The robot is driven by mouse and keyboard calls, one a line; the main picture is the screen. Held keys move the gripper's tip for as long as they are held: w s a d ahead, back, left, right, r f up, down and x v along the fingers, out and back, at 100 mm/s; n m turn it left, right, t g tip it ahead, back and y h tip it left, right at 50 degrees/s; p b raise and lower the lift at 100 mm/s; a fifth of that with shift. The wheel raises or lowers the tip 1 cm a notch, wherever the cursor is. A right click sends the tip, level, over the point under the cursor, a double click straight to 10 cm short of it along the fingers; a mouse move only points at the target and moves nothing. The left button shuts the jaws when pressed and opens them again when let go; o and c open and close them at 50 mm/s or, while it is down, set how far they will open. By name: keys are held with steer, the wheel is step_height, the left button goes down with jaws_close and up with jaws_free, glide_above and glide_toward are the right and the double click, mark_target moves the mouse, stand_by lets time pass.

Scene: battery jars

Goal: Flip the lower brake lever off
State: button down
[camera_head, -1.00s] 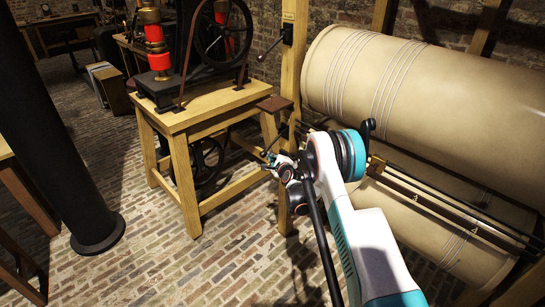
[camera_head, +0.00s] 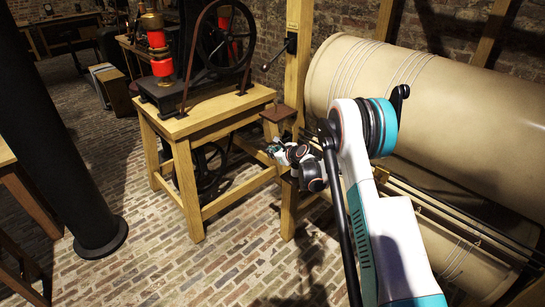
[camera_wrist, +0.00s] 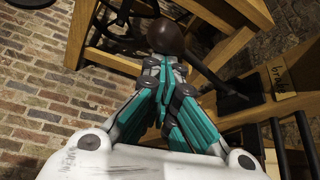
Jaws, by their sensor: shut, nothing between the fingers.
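The lower brake lever shows in the wrist view as a dark rod (camera_wrist: 207,75) with a round dark knob (camera_wrist: 168,37). The rod runs to a black box on a wooden post, beside a small plate that seems to read "Brake" (camera_wrist: 268,80). My gripper (camera_wrist: 163,63) is shut and empty, its teal-and-grey fingers pointing at the knob. The fingertips overlap the knob's near edge in the picture; I cannot tell whether they touch. In the head view my gripper (camera_head: 274,149) is by the post below the brown plate, and the lower lever cannot be made out there.
An upper lever (camera_head: 275,53) juts from the same wooden post (camera_head: 294,85). A wooden table (camera_head: 190,120) with a wheeled machine stands left of it. Large beige cylinders (camera_head: 440,85) lie to the right. A black column (camera_head: 60,140) stands left; brick floor (camera_head: 150,260) is open.

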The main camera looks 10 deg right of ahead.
steer(key=shift+w+d+r+m+g+y+p, duration=0.1)
steer(key=shift+d+r+m+g+y+p, duration=0.1)
steer(key=shift+r+m+y, duration=0.3)
steer(key=shift+w+d+r+m+g+y+p, duration=0.1)
steer(key=shift+r+m+g+y, duration=0.1)
steer(key=shift+r, duration=0.5)
steer(key=shift+s, duration=0.1)
